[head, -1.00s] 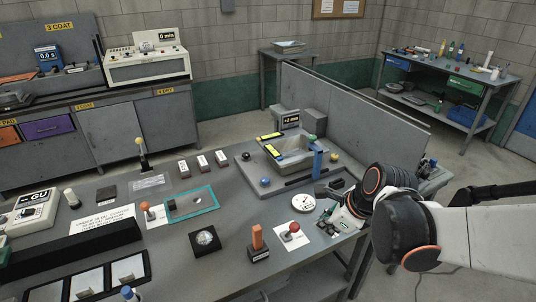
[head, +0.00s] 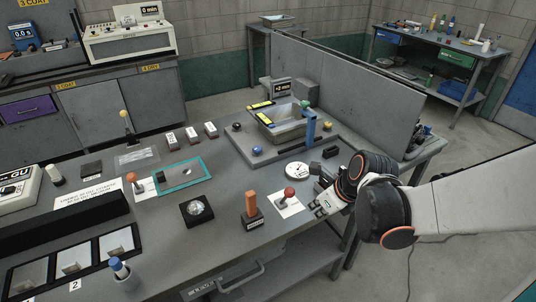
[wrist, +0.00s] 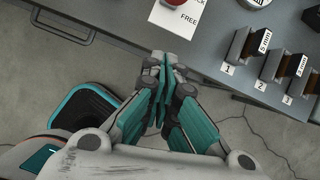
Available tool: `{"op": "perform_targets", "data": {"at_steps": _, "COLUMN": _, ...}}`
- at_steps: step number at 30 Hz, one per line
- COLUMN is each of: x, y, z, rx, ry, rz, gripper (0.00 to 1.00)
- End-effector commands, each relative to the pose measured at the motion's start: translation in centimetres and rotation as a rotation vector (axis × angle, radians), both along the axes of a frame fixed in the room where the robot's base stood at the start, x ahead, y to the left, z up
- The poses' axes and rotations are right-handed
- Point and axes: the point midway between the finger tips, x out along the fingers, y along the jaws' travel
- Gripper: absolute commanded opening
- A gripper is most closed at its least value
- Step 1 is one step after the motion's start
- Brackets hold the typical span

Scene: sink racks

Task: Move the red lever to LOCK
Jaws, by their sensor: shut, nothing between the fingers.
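The red lever (head: 290,192) has a round red knob on a short stem over a white card on the bench. Its knob also shows, cut off, at the top edge of the wrist view (wrist: 194,2). The card (wrist: 178,17) reads FREE, with a partly cut-off word ending in CK above it. The lever's exact position between the labels cannot be told. My gripper (head: 320,210) is shut and empty, just right of the lever and nearer the bench's front edge, apart from it. In the wrist view my closed fingers (wrist: 161,65) point toward the card.
An orange block-shaped handle (head: 251,205) stands left of the lever. A round white dial (head: 298,170) lies behind it. Another orange-red-knobbed lever (head: 131,178) stands farther left. Numbered blocks (wrist: 242,45) line the bench at right in the wrist view. A drawer handle (wrist: 62,28) is below.

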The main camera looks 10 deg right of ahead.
Motion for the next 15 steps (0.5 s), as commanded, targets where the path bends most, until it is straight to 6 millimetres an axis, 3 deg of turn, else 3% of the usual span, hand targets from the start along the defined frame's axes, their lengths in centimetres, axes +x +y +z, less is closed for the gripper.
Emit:
{"op": "perform_targets", "data": {"at_steps": 1, "x": 0.4, "y": 0.1, "z": -1.1, "rx": 0.000, "ry": 0.000, "rz": 0.001, "gripper": 0.00}}
{"op": "perform_targets", "data": {"at_steps": 6, "x": 1.4, "y": 0.6, "z": -2.9, "rx": 0.000, "ry": 0.000, "rz": 0.001, "gripper": 0.00}}
{"op": "perform_targets", "data": {"at_steps": 15, "x": 4.3, "y": 2.3, "z": -1.4, "rx": 0.000, "ry": 0.000, "rz": 0.001, "gripper": 0.00}}
